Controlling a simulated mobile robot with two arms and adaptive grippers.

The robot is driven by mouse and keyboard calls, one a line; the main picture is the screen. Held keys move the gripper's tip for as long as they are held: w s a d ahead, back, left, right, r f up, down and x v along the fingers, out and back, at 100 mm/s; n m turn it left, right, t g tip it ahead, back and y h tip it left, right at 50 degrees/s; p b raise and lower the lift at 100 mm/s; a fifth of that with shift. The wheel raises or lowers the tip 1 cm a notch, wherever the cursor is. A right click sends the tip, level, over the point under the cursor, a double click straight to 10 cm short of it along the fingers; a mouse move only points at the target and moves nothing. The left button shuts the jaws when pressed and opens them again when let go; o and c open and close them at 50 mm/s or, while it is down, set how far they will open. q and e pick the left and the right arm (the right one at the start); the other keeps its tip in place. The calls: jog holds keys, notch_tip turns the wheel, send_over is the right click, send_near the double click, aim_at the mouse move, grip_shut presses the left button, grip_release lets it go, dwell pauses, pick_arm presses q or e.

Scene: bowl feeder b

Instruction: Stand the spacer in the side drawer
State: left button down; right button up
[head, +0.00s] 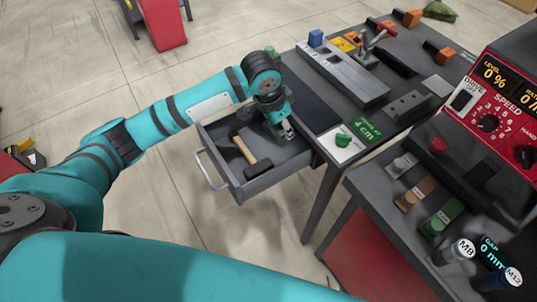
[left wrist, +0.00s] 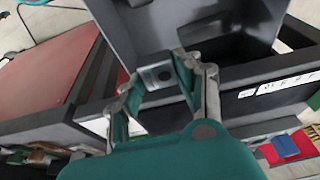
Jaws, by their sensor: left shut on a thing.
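The side drawer (head: 272,181) stands pulled out from the grey table in the head view, with its handle toward the left. My left gripper (head: 288,131) reaches down over the drawer's right end, near the table edge. In the left wrist view my left gripper (left wrist: 163,82) is shut on a grey block with a dark hole, which I take to be the spacer (left wrist: 155,74). In the head view the spacer is mostly hidden by the fingers. I cannot tell whether it touches the drawer floor. My right gripper is out of view.
A hammer-like tool with a wooden handle (head: 243,149) lies in the drawer, left of my gripper. A white card with a green piece (head: 343,140) lies on the table corner beside the drawer. The red-and-black control panel (head: 492,113) stands at the right.

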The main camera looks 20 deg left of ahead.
pick_arm(q)
notch_tip(320, 180, down, 7)
jog(key=shift+f, duration=1.65)
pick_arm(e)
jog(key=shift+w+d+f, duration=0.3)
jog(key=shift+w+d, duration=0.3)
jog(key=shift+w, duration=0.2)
pick_arm(q)
jog(key=shift+f, duration=0.1)
jog(key=shift+f, duration=0.45)
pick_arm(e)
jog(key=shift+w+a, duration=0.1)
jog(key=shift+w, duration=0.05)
pick_arm(q)
jog(key=c, duration=0.9)
grip_release()
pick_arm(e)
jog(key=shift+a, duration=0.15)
